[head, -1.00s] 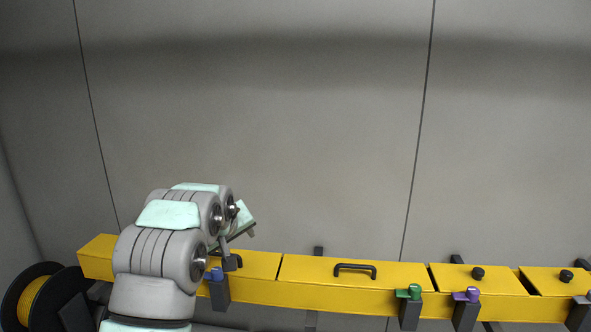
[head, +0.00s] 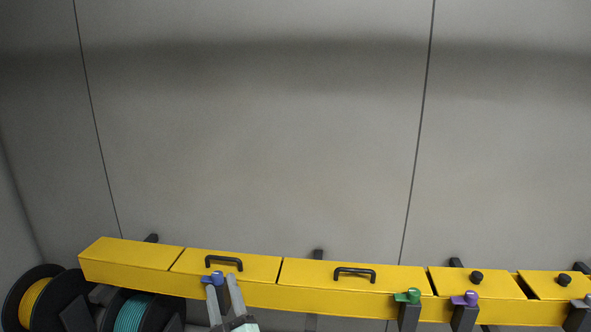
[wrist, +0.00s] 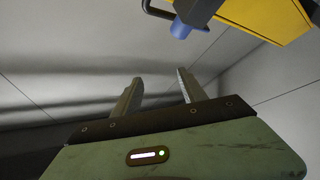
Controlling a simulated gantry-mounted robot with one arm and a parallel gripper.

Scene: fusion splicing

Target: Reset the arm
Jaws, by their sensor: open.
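My gripper (head: 222,291) shows at the bottom of the head view, just in front of the yellow duct, with its two grey fingers pointing up near a blue clip. In the wrist view my gripper (wrist: 158,88) is open, its fingers apart with nothing between them. The blue clip (wrist: 181,28) is above the fingers there, apart from them. The rest of my arm is out of the head view.
The long yellow duct (head: 345,299) crosses the lower head view, with black handles (head: 355,272) and knobs on its lids. A green clip (head: 408,296) and a purple clip (head: 465,299) sit along its front. Spools with yellow cable (head: 34,303) and teal cable (head: 131,313) stand at lower left. The wall above is bare.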

